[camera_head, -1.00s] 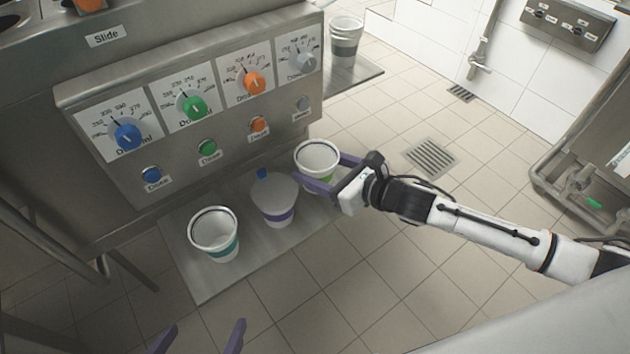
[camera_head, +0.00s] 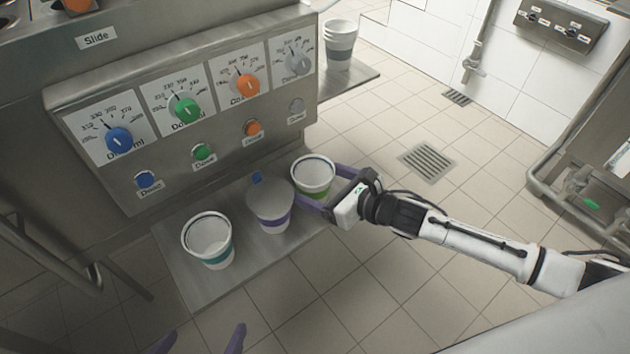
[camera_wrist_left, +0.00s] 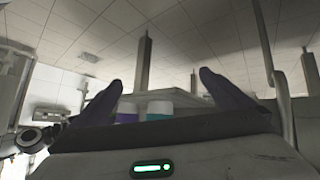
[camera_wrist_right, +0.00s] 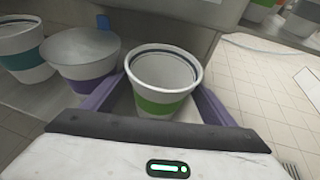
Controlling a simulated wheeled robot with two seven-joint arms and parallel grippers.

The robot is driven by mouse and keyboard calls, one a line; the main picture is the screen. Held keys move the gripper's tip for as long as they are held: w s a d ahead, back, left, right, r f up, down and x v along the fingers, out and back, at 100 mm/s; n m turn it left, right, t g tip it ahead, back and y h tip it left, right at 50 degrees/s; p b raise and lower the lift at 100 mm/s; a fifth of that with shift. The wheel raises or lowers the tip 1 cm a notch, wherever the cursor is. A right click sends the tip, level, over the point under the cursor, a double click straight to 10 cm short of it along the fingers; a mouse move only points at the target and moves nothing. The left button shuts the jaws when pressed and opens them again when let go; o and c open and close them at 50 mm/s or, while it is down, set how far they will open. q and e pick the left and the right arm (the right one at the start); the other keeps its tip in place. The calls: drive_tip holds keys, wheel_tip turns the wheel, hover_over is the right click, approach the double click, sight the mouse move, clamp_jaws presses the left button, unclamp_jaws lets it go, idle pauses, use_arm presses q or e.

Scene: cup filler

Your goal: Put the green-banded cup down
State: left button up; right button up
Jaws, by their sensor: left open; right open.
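The white green-banded cup (camera_head: 315,187) stands upright at the right end of the metal shelf (camera_head: 205,288) under the dispenser panel. My right gripper (camera_head: 322,188) is open, with one purple finger on each side of the cup. In the right wrist view the cup (camera_wrist_right: 162,88) sits between the spread fingers, with a gap at its right side. Its base is partly hidden by the gripper. The cup looks empty inside. My left gripper (camera_head: 200,342) is open and empty at the bottom edge of the head view, away from the cups.
A lidded purple-banded cup (camera_head: 270,208) stands close left of the green-banded cup. An open teal-banded cup (camera_head: 207,242) stands further left. The panel has knobs and buttons above. A cup stack (camera_head: 340,45) stands behind. Tiled floor is clear at the front right.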

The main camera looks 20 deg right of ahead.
drive_tip(key=shift+r, duration=0.2)
drive_tip(key=shift+s+d, duration=0.15)
drive_tip(key=shift+s, duration=0.15)
drive_tip(key=p+v, duration=0.3)
drive_tip(key=v, duration=0.8)
use_arm(q)
drive_tip(key=shift+s+a+r, duration=0.25)
drive_tip(key=shift+a+r, duration=0.15)
drive_tip(key=shift+r, duration=0.35)
use_arm(e)
drive_tip(key=s+a+f+n+g+h, duration=0.1)
drive_tip(key=s+n, duration=0.4)
drive_tip(key=n, duration=0.5)
drive_tip(key=s+a+f+n+h, duration=0.1)
drive_tip(key=s+a+f+n, duration=0.2)
drive_tip(key=n, duration=0.8)
drive_tip(key=s+a+f+n+g+h, duration=0.1)
drive_tip(key=s+f+n, duration=0.3)
drive_tip(key=s+n, duration=0.4)
drive_tip(key=shift+a+n+g+h, duration=0.3)
drive_tip(key=shift+a+n+h, duration=0.3)
drive_tip(key=shift+n, duration=0.6)
drive_tip(key=shift+a, duration=0.1)
